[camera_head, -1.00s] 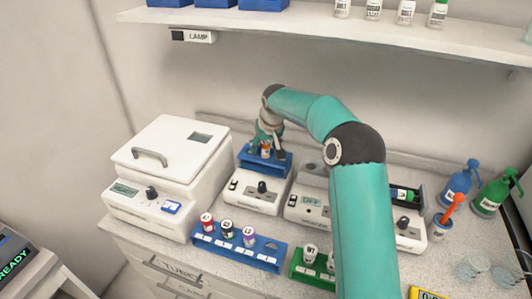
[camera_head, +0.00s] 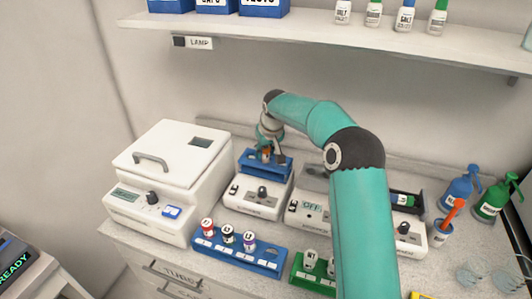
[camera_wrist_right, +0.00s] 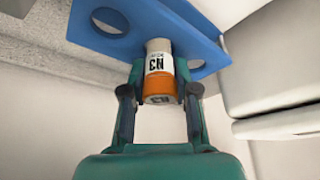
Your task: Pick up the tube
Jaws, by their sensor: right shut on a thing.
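The tube (camera_wrist_right: 158,62) has an orange cap and a white label with "N3" on it. In the right wrist view it sits at the blue rack plate (camera_wrist_right: 195,35), its cap end between my fingers. My right gripper (camera_wrist_right: 159,97) is shut on the tube at its orange cap. In the head view my right gripper (camera_head: 266,148) is over the blue rack (camera_head: 280,166) on a white device, and the tube shows only as a small orange patch. Whether the tube is still seated in the rack's hole is hard to tell. My left gripper is not in view.
A white lidded machine (camera_head: 165,175) stands left of the rack. In front, a blue rack (camera_head: 268,262) holds several capped tubes, beside a green rack (camera_head: 298,269). Blue and green bottles (camera_head: 462,185) stand at right. A shelf (camera_head: 330,35) runs above.

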